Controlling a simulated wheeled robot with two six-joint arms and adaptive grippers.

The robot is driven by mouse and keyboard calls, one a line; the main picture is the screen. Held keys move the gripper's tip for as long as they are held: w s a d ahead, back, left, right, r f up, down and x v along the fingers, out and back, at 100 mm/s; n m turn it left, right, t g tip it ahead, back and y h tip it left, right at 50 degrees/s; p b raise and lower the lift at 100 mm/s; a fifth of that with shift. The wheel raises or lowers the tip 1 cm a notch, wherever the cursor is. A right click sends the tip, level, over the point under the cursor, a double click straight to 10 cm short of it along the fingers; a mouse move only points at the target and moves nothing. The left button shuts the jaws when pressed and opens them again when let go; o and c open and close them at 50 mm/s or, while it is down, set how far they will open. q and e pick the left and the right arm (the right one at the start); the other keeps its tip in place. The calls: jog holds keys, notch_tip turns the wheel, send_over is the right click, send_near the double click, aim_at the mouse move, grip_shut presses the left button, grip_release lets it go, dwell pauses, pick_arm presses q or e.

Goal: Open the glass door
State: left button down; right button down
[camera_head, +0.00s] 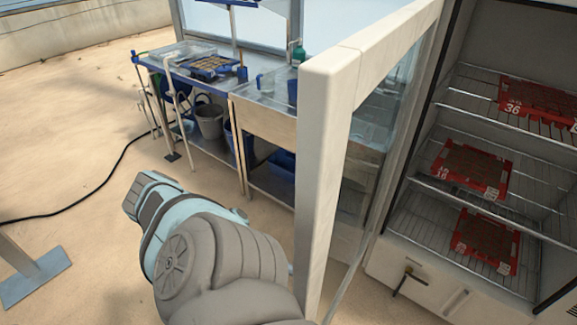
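The glass door (328,150) stands open, swung out from the cabinet. Its thick white frame is seen nearly edge-on in the middle of the view, with the clear pane (377,130) behind it. The open cabinet (425,275) is on the right, with wire shelves holding red trays. One of my arms, grey and pale teal, fills the bottom centre, close to the left side of the door frame. I cannot tell whether it touches the frame. No gripper fingers show; neither gripper is in view.
A workbench (262,122) with a blue tray (211,66) on top and a grey bucket (209,121) below stands behind the door. A black cable (97,184) crosses the sandy floor. A blue-grey foot plate (38,279) is at lower left. The left floor is mostly free.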

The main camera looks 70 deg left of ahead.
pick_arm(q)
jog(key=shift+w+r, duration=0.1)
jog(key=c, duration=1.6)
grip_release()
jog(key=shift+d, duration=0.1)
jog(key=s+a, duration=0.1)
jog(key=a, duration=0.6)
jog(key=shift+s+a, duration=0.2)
